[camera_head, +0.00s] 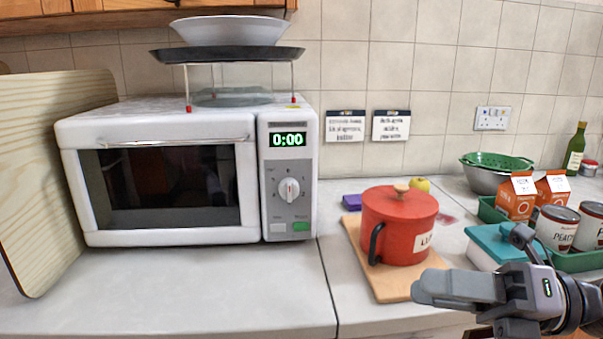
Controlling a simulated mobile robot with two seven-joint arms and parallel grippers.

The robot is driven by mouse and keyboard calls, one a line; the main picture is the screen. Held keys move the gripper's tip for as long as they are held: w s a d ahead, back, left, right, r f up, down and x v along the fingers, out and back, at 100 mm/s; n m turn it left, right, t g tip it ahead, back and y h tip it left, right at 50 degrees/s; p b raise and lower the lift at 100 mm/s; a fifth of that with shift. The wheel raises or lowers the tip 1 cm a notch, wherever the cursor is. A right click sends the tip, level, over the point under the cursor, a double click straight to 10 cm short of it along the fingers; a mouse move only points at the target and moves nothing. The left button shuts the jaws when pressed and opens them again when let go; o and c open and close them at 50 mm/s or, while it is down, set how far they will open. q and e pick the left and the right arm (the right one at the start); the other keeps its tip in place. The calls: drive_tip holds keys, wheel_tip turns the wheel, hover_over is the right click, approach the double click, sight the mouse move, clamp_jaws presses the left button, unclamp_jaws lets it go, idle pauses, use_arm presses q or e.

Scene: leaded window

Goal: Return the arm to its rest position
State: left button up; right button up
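My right gripper (468,261) comes in from the lower right, in front of the counter's edge area. Its two grey fingers stand apart with nothing seen between them, so it looks open and empty. It overlaps the view of the wooden board's right corner and a teal-lidded box; I cannot tell how far it is from them. My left gripper and arm are not in view.
A red lidded pot (398,222) stands on a wooden board (392,287) left of my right gripper. A teal-lidded white box (487,250), cartons (517,196) and cans (557,228) crowd the right. A white microwave (180,120) stands left. Bare counter (200,290) lies before it.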

drive_tip(key=w+d+f+m+t+h+p, duration=0.25)
drive_tip(key=f+m+t+h, duration=0.55)
drive_tip(key=m, duration=0.7)
drive_tip(key=w+d+f+m+t+h+p, duration=0.1)
drive_tip(key=d+f+m+t+h, duration=0.4)
drive_tip(key=f+m, duration=0.75)
drive_tip(key=s+a+f+m+g+h+p, duration=0.1)
drive_tip(key=s+a+f+m+g+h, duration=0.1)
drive_tip(key=s+f+m+g, duration=0.4)
drive_tip(key=s+a+f+m, duration=0.1)
drive_tip(key=s+f+m, duration=0.3)
drive_tip(key=s+f, duration=0.3)
drive_tip(key=shift+s+a+f+g+h+p, duration=0.3)
drive_tip(key=shift+f+g+h+p, duration=0.1)
drive_tip(key=shift+f, duration=0.5)
